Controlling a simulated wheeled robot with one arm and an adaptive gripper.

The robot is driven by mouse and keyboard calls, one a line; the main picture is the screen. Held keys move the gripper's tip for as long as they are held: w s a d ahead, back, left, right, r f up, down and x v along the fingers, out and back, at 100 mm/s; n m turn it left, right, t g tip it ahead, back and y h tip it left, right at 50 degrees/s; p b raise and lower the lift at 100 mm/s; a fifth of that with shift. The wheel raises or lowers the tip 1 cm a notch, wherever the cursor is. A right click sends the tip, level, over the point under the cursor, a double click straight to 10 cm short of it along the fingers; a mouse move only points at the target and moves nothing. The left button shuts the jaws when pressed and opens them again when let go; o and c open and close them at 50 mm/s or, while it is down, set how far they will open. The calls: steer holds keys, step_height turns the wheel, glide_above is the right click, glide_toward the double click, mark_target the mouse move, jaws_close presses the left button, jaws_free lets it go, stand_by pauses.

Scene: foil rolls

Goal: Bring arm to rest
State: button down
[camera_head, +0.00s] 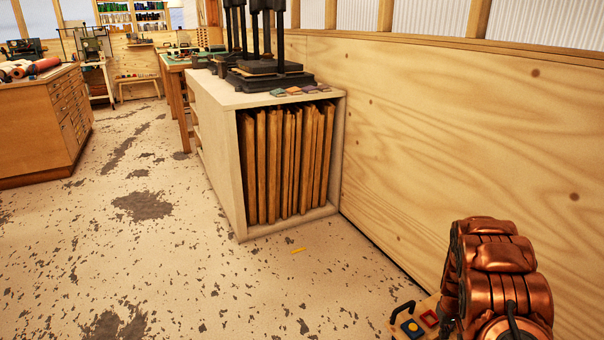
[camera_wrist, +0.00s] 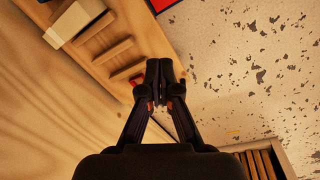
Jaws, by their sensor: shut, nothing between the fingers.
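My copper-coloured arm (camera_head: 497,280) is folded at the lower right in the head view, close to the plywood wall. My gripper (camera_wrist: 166,68) shows in the wrist view with its dark fingers together and nothing between them. It is hidden in the head view. In the wrist view its fingertips overlap a light wooden surface with raised strips (camera_wrist: 112,50); I cannot tell whether they touch it.
The plywood wall (camera_head: 460,130) runs along the right. A pale cabinet (camera_head: 216,150) of upright boards stands ahead, with a press on top. A drawer chest (camera_head: 35,130) with rolls stands left. A small yellow piece (camera_head: 298,250) lies on the open, stained floor.

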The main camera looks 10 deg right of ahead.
steer(key=s+a+r+p, duration=0.35)
steer(key=a+r, duration=0.35)
steer(key=r, duration=0.6)
steer(key=s+a+r+p, duration=0.2)
steer(key=a+r+p, duration=0.2)
steer(key=a+r, duration=0.55)
steer(key=s+a+r+p, duration=0.2)
steer(key=a+r+p, duration=0.2)
steer(key=r, duration=1.1)
steer(key=s+a+r+n+g+p, duration=0.1)
steer(key=s+a+r+p, duration=0.4)
steer(key=s+a+r, duration=0.3)
steer(key=s+a+r+n+y+p, duration=0.1)
steer(key=s+a+r+p, duration=0.4)
steer(key=s, duration=0.9)
step_height(320, 180, up, 5)
steer(key=a, duration=0.3)
steer(key=shift+s+r+g, duration=0.15)
steer(key=shift+s+g, duration=0.1)
steer(key=shift+g, duration=0.15)
